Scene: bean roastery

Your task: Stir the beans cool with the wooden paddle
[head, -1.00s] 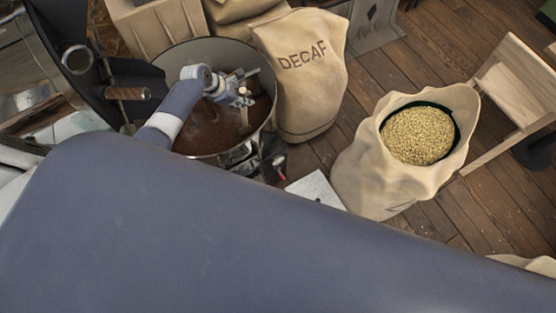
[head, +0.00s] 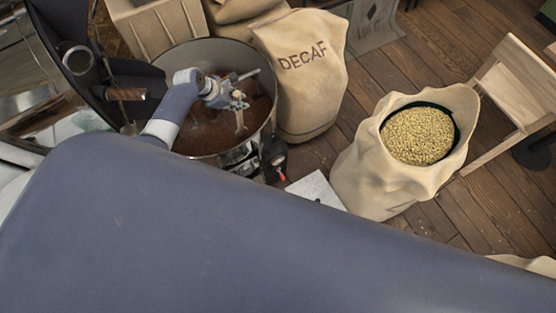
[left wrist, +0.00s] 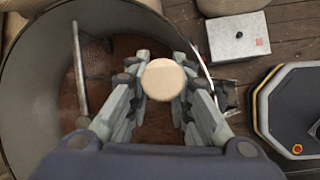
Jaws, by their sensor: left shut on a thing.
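The round metal cooling bin (head: 262,130) stands at the upper left in the head view, with brown beans (head: 205,135) spread over its floor. My left gripper (head: 238,101) is over the bin, shut on the wooden paddle (head: 240,121), which points down toward the beans. In the left wrist view the paddle's round pale end (left wrist: 163,79) sits between the fingers of my left gripper (left wrist: 160,88). The paddle's lower end is hard to make out, so I cannot tell how deep it sits. My right gripper is not in view.
A metal bar (left wrist: 79,75) stands inside the bin near its left wall. A DECAF sack (head: 305,85) stands beside the bin, and an open sack of pale beans (head: 372,180) is to the right. A wooden chair (head: 510,95) is at the far right. Wooden floor lies between.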

